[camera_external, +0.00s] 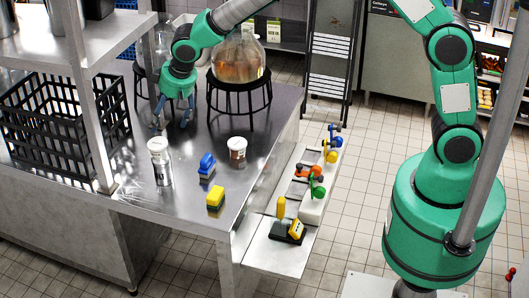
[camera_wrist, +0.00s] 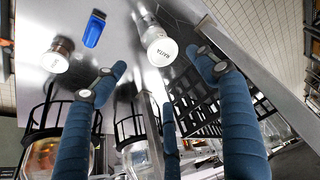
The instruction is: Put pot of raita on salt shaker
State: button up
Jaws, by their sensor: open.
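The pot of raita (camera_external: 159,146) is white, and its lid reads RAITA in the wrist view (camera_wrist: 162,51). It sits upright at the top of a tall shape on the steel table. Below it is a clear, greyish body (camera_external: 163,174) that looks like the salt shaker; the join is too small to see clearly. My gripper (camera_external: 171,124) is open and empty, behind and above the pot and apart from it. Its blue fingers are spread in the wrist view (camera_wrist: 160,78), with the pot beyond the fingertips.
A glass dispenser on a black stand (camera_external: 240,85) is right of my gripper. A black crate (camera_external: 60,115) is at left.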

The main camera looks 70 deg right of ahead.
dwell(0.4)
jog(key=s+d+r, duration=0.3)
jog(key=s+r, duration=0.7)
jog(key=s, duration=0.2)
jog(key=s+d+r, duration=0.2)
jog(key=s+r, duration=0.9)
jog(key=s, duration=0.1)
jog(key=s+d+r+n+t+y, duration=0.1)
jog(key=s+n, duration=0.1)
jog(key=s, duration=2.5)
jog(key=shift+d, duration=0.2)
